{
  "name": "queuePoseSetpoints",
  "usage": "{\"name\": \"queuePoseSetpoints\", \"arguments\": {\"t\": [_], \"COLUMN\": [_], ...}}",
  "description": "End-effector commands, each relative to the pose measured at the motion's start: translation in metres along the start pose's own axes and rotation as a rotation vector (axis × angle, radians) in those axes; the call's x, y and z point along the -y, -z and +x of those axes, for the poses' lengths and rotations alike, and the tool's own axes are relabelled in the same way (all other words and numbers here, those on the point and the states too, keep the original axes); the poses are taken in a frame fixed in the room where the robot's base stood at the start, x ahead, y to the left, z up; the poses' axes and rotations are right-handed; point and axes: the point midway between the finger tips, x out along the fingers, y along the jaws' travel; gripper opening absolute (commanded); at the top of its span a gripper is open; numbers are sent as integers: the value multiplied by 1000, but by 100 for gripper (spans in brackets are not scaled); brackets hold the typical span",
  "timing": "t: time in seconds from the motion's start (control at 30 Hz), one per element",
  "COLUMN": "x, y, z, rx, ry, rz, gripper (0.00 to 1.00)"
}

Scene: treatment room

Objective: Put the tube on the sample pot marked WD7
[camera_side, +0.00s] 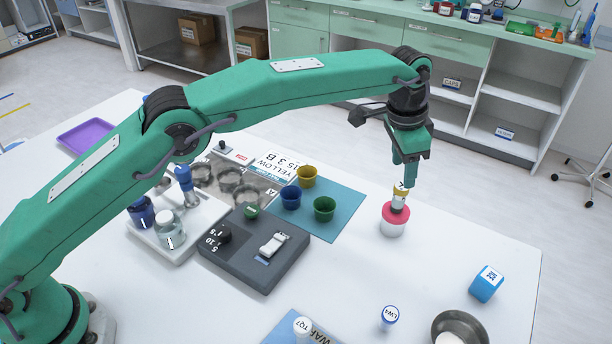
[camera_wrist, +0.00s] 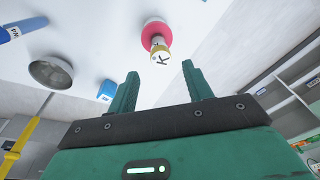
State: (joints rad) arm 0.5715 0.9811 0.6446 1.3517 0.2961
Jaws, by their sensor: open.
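A tube with a yellow cap (camera_side: 401,191) stands on the pink-red lid of a white sample pot (camera_side: 393,228). In the wrist view, the yellow cap (camera_wrist: 160,54) bears a dark letter that looks like K, and the pink lid (camera_wrist: 154,33) lies behind it. No WD7 mark is readable on the pot. My gripper (camera_side: 411,184) is right by the top of the tube in the side view. In the wrist view, my gripper (camera_wrist: 161,72) has its two fingers spread apart, with nothing held between them. The tube shows just beyond the fingertips.
A blue block (camera_side: 486,284), a metal bowl (camera_side: 459,325) and white tubes marked LW-something (camera_side: 389,318) and TQ7 (camera_side: 302,328) are nearer the front. Blue, green and yellow cups stand on a teal mat (camera_side: 345,212), beside a dark grey device (camera_side: 240,268). The table right of the pot is clear.

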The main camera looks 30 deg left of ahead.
Motion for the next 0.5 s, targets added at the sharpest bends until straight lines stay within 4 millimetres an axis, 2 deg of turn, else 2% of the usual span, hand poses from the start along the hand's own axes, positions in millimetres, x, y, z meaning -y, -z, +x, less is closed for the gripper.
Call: {"name": "queuePoseSetpoints", "arguments": {"t": [0.2, 0.5], "x": [0, 0], "y": [1, 0], "z": [-35, -56], "rx": [-2, 1], "ry": [1, 0], "rz": [0, 0], "gripper": [50, 50]}}
